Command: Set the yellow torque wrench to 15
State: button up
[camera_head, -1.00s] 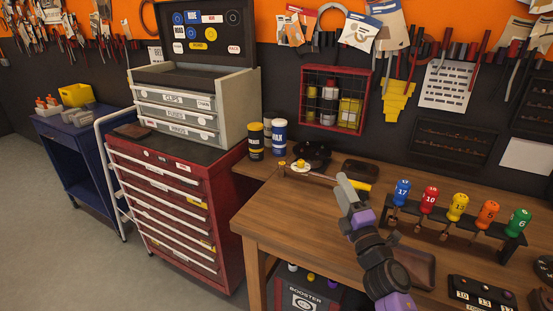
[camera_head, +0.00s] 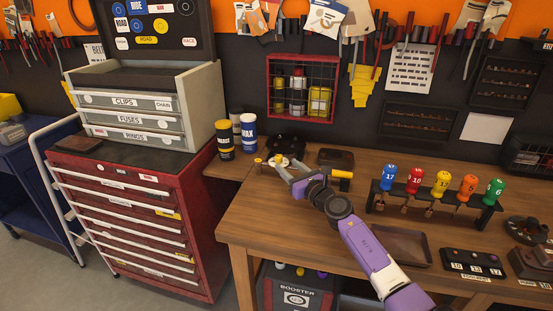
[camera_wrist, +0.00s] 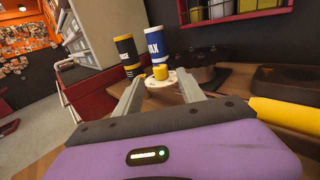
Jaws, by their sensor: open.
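The torque wrench's yellow handle (camera_head: 341,174) lies on the wooden bench, with my arm covering part of the wrench. A pale round dial with a yellow knob (camera_head: 279,160) is at the wrench's left part. In the wrist view the yellow knob (camera_wrist: 160,72) stands on the pale dial, just beyond my fingertips. My gripper (camera_head: 286,169) is open and empty, low over the bench, with its two fingers pointing towards the dial from either side. The yellow handle (camera_wrist: 285,116) is right of my gripper there. The dial's numbers cannot be read.
Two cans (camera_head: 225,139) (camera_head: 249,132) stand behind left. A dark round object (camera_head: 286,143) and a brown tray (camera_head: 336,158) lie behind the wrench. A rack of numbered screwdrivers (camera_head: 430,199) stands to the right. A red tool cabinet (camera_head: 130,220) stands left of the bench.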

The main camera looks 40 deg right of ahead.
aim_at(281, 160)
jog(key=w+b, duration=0.1)
jog(key=w, duration=0.1)
jog(key=w+b, duration=0.2)
jog(key=w, duration=0.1)
jog(key=shift+w+d+f+b, duration=0.2)
jog(key=shift+w+d+b, duration=0.1)
jog(key=shift+w+d, duration=0.1)
jog(key=shift+w+d+r+b, duration=0.1)
jog(key=shift+w+r+b, duration=0.15)
jog(key=shift+w, duration=0.35)
grip_shut()
